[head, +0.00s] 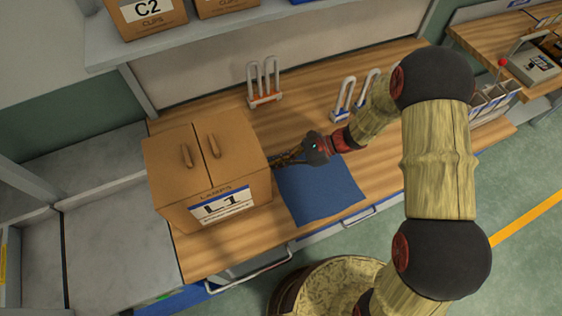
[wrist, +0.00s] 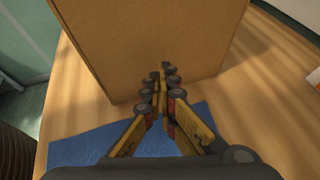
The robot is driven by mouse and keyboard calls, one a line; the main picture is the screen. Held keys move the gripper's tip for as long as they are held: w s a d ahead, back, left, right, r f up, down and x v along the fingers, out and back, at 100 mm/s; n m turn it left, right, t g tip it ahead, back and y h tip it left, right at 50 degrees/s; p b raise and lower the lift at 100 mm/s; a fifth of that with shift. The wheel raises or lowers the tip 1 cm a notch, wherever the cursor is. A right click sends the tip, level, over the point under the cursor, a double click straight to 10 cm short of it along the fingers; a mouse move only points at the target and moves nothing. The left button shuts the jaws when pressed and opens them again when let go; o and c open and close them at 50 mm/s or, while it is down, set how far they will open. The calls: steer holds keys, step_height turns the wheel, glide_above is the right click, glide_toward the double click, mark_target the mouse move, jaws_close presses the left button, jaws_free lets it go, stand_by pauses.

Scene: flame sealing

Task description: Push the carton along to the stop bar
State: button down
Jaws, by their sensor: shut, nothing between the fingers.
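The carton (head: 205,172) is a large brown box labelled "L1" and "LAMPS", upright near the left end of the wooden bench. My gripper (head: 278,162) is at its right side, low down, fingers pointing left toward it. In the wrist view, the shut, empty fingers (wrist: 162,82) point at the carton's flat face (wrist: 140,45). They are at or very near that face; I cannot tell whether they touch. I cannot make out a stop bar in either view.
A blue mat (head: 318,192) lies right of the carton, under my gripper. Racks with white loops, one red-based (head: 265,99) and one blue-based (head: 342,115), stand at the bench's back. A grey surface (head: 112,245) lies left of the bench. A shelf (head: 190,42) overhangs behind.

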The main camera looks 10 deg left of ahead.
stand_by(0.4)
steer(key=shift+s+a+b, duration=0.15)
steer(key=shift+s+a, duration=1.05)
steer(key=shift+a, duration=0.9)
steer(key=shift+s+a+b, duration=0.2)
steer(key=shift+s+a, duration=1)
steer(key=shift+a, duration=0.9)
steer(key=shift+s+a+b, duration=0.15)
steer(key=shift+s+a, duration=1.05)
steer(key=shift+a, duration=0.9)
steer(key=shift+s+a+b, duration=0.55)
steer(key=shift+s+a, duration=0.85)
steer(key=shift+a, duration=1.1)
steer(key=shift+s+a+b, duration=0.6)
steer(key=shift+s+a, duration=0.8)
steer(key=shift+a, duration=1.05)
steer(key=shift+s+a+b, duration=0.55)
steer(key=shift+s+a, duration=0.85)
steer(key=shift+a, duration=1.1)
steer(key=shift+w+d+p, duration=0.1)
steer(key=shift+w+d, duration=0.45)
steer(key=shift+d, duration=0.3)
steer(key=shift+w+d+p, duration=0.15)
steer(key=shift+w+d, duration=0.35)
steer(key=shift+d, duration=0.4)
steer(key=shift+w+d+p, duration=0.1)
steer(key=shift+w+d, duration=0.45)
steer(key=shift+d, duration=0.3)
steer(key=shift+w, duration=0.1)
